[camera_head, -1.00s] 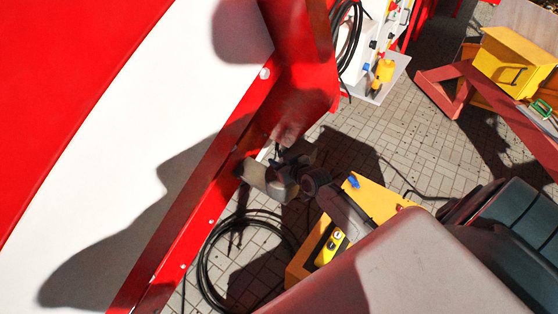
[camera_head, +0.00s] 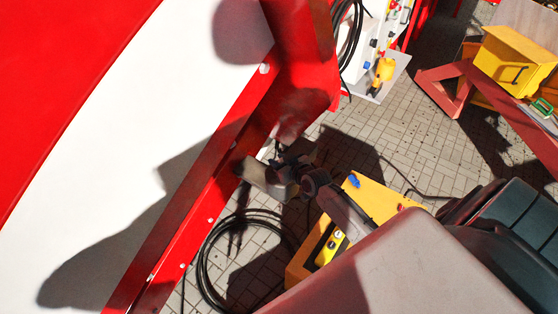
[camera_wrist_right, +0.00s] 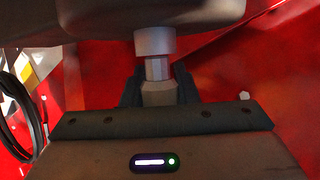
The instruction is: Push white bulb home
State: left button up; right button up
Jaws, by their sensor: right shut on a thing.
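A pale, stepped bulb (camera_wrist_right: 157,68) stands between the fingers of my right gripper in the right wrist view. Its wider end meets a dark overhanging shape at the top. My right gripper (camera_wrist_right: 158,92) is shut on the bulb's lower part. In the head view my right gripper (camera_head: 279,148) is in shadow beside the red rail (camera_head: 200,232), and the held bulb is too dark to make out. A small white bulb (camera_head: 264,69) sits on the rail further up, with several more along it. My left gripper is not in view.
A large red and white panel (camera_head: 120,130) fills the left. A black cable coil (camera_head: 205,262) lies on the paving below the rail. A yellow box with a button panel (camera_head: 331,246) stands close to my right arm. Open paving (camera_head: 385,130) lies to the right.

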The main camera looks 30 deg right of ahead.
jog(key=shift+f+b, duration=0.8)
jog(key=shift+f, duration=0.1)
jog(key=o, duration=1)
jog(key=v, duration=1)
jog(key=shift+s+r, duration=0.15)
jog(key=shift+s, duration=0.2)
